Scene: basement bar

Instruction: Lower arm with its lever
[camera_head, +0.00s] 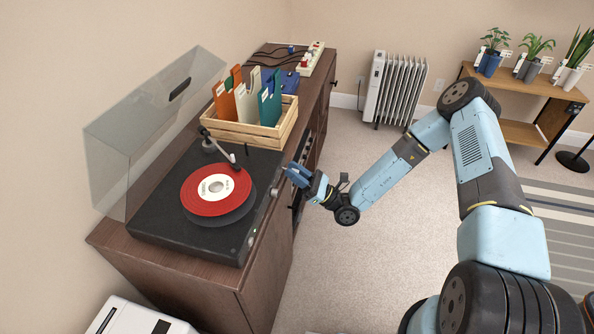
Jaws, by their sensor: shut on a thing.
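The black turntable (160,222) sits on the cabinet with its clear lid (140,140) raised. A red record with a white label (205,203) lies on its platter. The tone arm (222,151) reaches from its pivot at the back of the deck to the record's far edge; I cannot tell whether its tip touches the record. My gripper (286,169) is at the deck's right edge, fingers pointing left. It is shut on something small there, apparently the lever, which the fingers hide.
A wooden crate (235,133) of upright record sleeves stands behind the turntable. A power strip (313,60) and cables lie farther back on the cabinet (165,270). A white radiator (396,88) and a plant table (520,88) stand beyond.

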